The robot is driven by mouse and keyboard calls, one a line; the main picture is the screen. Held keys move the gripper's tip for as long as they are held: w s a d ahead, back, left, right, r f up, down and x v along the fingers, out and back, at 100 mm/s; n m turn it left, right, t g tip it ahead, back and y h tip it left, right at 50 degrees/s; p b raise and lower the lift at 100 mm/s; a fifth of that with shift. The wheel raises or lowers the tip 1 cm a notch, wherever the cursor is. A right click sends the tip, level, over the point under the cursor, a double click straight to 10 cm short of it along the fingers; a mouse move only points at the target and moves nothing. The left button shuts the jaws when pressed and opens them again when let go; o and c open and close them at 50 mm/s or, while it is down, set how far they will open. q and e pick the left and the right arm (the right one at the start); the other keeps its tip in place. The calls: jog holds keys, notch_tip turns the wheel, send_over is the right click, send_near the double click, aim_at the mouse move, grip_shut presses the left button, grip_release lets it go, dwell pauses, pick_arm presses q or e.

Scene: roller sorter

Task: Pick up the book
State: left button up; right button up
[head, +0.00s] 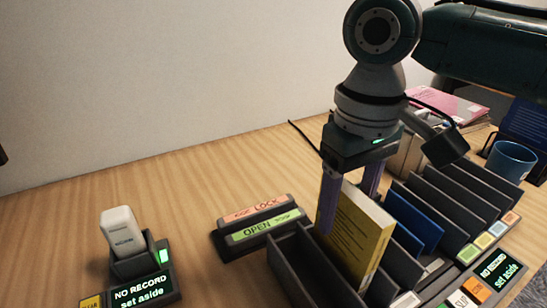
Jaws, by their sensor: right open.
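A yellow book (362,240) stands upright, slightly tilted, in a slot of the dark divided rack (288,262). My right gripper (348,205) points down over the book, with one purple finger at its left side and the other behind its upper right edge. The jaws are open around the book's top; whether either finger touches it cannot be told. A blue book (414,217) stands in another slot to the right. My left gripper is not in view.
OPEN and LOCK label bars (262,225) lie left of the rack. A scanner-like white device (123,231) stands in a holder at the left. A blue mug (511,161) and pink book (447,104) are at the back right.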

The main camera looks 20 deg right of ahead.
aim_at(345, 226)
jog(key=f, duration=0.4)
jog(key=shift+s+d+b, duration=0.15)
jog(key=shift+d+b, duration=0.05)
jog(key=shift+b, duration=0.2)
jog(key=shift+r, duration=0.1)
grip_shut()
